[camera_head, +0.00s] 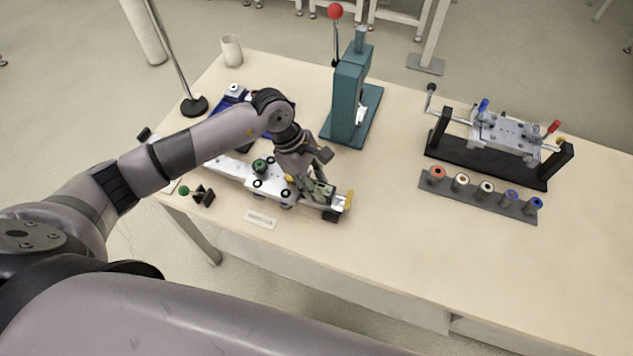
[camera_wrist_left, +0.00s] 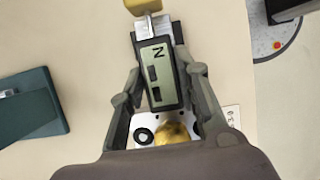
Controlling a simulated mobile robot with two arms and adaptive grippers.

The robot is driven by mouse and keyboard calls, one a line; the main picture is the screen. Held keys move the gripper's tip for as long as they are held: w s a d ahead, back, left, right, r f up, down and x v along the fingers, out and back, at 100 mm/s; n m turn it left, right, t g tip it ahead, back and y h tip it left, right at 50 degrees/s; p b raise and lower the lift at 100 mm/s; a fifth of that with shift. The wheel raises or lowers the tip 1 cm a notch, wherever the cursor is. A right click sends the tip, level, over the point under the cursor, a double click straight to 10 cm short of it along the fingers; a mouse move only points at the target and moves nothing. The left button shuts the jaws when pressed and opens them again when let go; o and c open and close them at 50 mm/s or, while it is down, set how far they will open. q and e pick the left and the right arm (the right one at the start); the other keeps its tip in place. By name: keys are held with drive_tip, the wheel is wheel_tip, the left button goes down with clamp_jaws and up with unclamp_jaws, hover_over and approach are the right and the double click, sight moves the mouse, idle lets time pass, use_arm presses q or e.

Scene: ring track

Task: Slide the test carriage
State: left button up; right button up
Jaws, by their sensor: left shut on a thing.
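A metal track (camera_head: 232,168) runs along the front left of the table. On it sits a white plate with black rings (camera_head: 268,184), which also shows in the left wrist view (camera_wrist_left: 228,118) with a brass knob. Right of the plate is a grey-green gauge block (camera_head: 322,190), seen in the left wrist view as a display marked N (camera_wrist_left: 158,70). My left gripper (camera_head: 314,182) comes down over this block. In the left wrist view its two fingers lie along both sides of the display, shut on it. A yellow end piece (camera_head: 347,201) lies beyond. My right gripper is out of view.
A teal press (camera_head: 347,105) with a red-knobbed lever stands behind the track. A black-framed fixture (camera_head: 490,158) and a rack of several rollers (camera_head: 478,196) are at right. A white label (camera_head: 261,219) lies in front. The table's front middle is clear.

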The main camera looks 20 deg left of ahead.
use_arm(q)
clamp_jaws()
drive_tip(key=shift+a+f+b, duration=0.1)
drive_tip(key=shift+a+b, duration=0.3)
drive_tip(key=shift+a, duration=0.2)
drive_tip(key=a+b, duration=0.3)
drive_tip(key=a, duration=0.2)
drive_tip(key=a+b, duration=0.2)
drive_tip(key=a, duration=0.3)
drive_tip(key=a+b, duration=0.3)
drive_tip(key=a, duration=0.2)
drive_tip(key=shift+w+a+b, duration=0.3)
drive_tip(key=shift+a, duration=0.15)
drive_tip(key=o, duration=0.7)
unclamp_jaws()
drive_tip(key=shift+o, duration=0.2)
